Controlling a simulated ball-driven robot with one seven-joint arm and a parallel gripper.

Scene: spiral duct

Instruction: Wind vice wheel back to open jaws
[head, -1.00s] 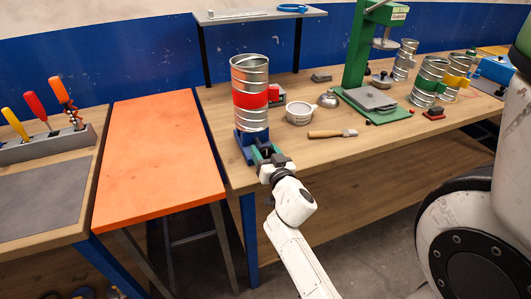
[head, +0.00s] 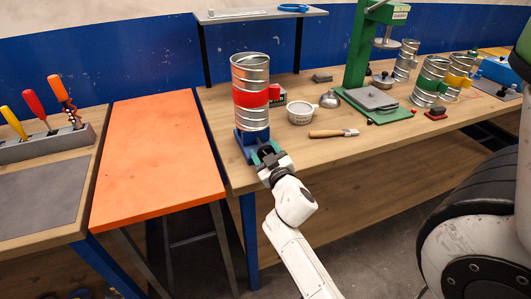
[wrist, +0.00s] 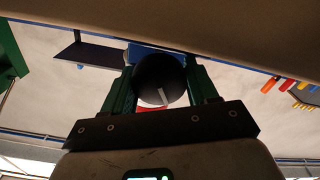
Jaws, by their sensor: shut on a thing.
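The blue vice (head: 248,146) sits at the front left corner of the wooden workbench. A spiral duct (head: 250,92) with a red band stands upright at the vice; its grip between the jaws is hidden. The vice wheel is a round black knob (wrist: 160,80) with a pale mark, seen in the wrist view between my green fingers. My gripper (head: 267,152) reaches the vice's front from below right and is shut on the wheel. In the wrist view my gripper (wrist: 162,90) has one finger on each side of the knob. The wheel is mostly hidden in the head view.
A cup (head: 300,112), a wooden-handled tool (head: 334,133) and a green press (head: 372,60) stand right of the vice. More duct pieces (head: 430,80) stand farther right.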

